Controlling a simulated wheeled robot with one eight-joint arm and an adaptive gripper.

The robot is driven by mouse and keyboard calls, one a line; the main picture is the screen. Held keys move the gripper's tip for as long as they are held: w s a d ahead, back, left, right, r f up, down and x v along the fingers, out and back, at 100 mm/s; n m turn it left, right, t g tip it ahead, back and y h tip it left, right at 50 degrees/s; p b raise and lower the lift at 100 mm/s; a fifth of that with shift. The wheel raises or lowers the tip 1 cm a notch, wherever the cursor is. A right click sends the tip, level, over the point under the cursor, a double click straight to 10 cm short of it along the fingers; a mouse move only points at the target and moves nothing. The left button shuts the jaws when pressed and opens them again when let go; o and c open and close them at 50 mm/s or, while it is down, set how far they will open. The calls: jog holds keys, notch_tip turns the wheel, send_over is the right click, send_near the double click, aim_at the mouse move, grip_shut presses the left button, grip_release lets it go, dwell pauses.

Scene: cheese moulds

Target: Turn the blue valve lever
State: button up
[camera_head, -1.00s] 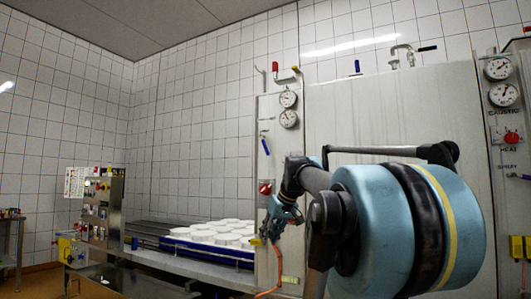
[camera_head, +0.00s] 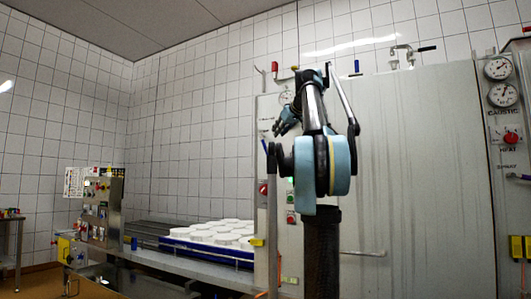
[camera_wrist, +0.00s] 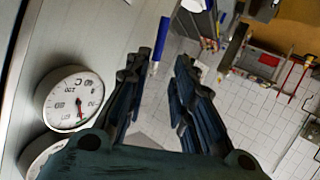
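The blue valve lever (camera_wrist: 162,32) shows in the wrist view as a slim blue handle beside the grey panel. It lies ahead of my gripper (camera_wrist: 157,68), in line with the gap between the fingers and seemingly apart from them. The fingers are spread open with nothing between them.
A round gauge (camera_wrist: 74,98) sits close to the left finger in the wrist view, with another partly seen beside it. White moulds (camera_head: 215,236) stand on a conveyor to the left. The tiled wall behind is open.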

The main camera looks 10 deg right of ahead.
aim_at(265, 148)
jog(key=x, duration=1.6)
jog(key=shift+w+a+f, duration=0.2)
jog(key=shift+w, duration=0.05)
